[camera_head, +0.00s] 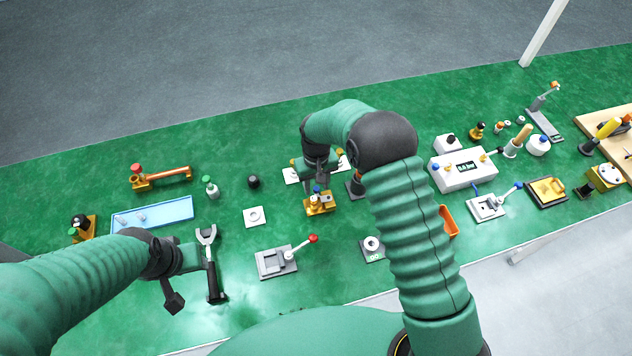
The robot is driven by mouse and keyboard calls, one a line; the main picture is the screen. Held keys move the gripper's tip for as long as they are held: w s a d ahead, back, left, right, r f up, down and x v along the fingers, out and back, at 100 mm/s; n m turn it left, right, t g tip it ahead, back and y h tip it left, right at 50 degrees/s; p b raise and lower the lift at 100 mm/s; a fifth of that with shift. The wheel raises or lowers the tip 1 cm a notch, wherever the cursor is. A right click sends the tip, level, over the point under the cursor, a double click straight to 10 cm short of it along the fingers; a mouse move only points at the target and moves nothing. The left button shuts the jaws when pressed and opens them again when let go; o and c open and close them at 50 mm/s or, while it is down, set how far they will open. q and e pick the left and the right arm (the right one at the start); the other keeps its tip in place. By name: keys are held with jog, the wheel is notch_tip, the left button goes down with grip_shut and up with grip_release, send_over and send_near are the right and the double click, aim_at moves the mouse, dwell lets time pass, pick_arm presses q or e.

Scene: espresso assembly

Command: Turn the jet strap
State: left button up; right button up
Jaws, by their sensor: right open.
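My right gripper (318,183) is open and points down over a small brass fitting (320,205) with a blue part on top. The fingertips are small and close to the fitting, and I cannot tell whether they touch it. I cannot pick out a jet strap for certain; a white plate (292,176) behind the gripper is partly hidden by it. My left gripper (190,258) is at the lower left beside a fork-headed tool with a black handle (214,285). I cannot tell whether it grips that tool.
A blue tray (152,216) and a copper-handled piece (163,177) lie at the left. A grey fixture with a red-knobbed lever (277,262) stands in front. A white gauge box (463,170) stands at the right. Green mat is bare along the back.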

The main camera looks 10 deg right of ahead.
aim_at(316, 187)
notch_tip(316, 187, up, 17)
jog(key=shift+f+b, duration=0.15)
jog(key=shift+b, duration=0.2)
